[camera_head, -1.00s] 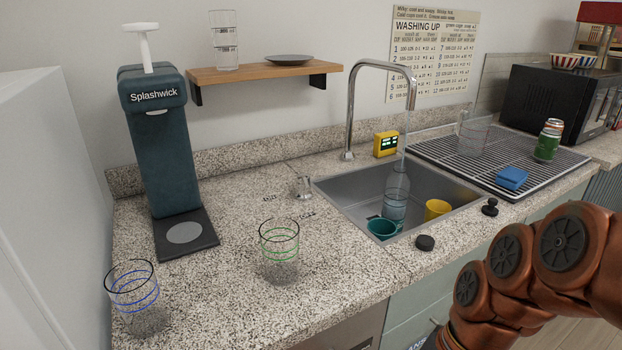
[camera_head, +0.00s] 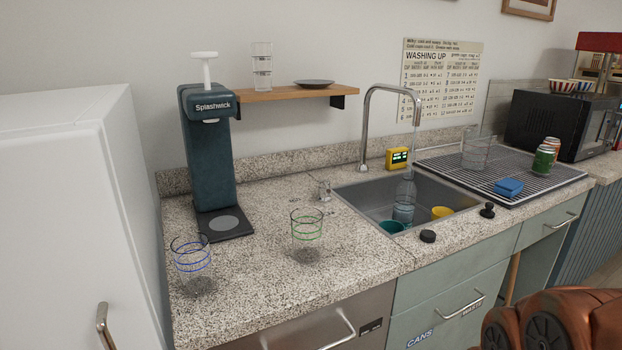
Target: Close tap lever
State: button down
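The tall chrome tap (camera_head: 368,130) arches over the steel sink (camera_head: 352,203) at the right of the counter. A thin, pale stream seems to run from its spout toward a clear bottle (camera_head: 404,200) standing in the sink. A small metal lever or knob (camera_head: 325,190) stands on the counter left of the sink, with small dark markings beside it that I cannot read. Its exact setting is too small to tell. My gripper is out of view; only copper-coloured links of my arm show at the lower right, apart from the tap and lever.
A yellow device (camera_head: 398,158) stands behind the sink. A white cabinet (camera_head: 75,220) borders the left.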

aim_at(325, 184)
jog(key=u, duration=0.7)
jog(key=i, duration=0.85)
jog(key=u, duration=0.95)
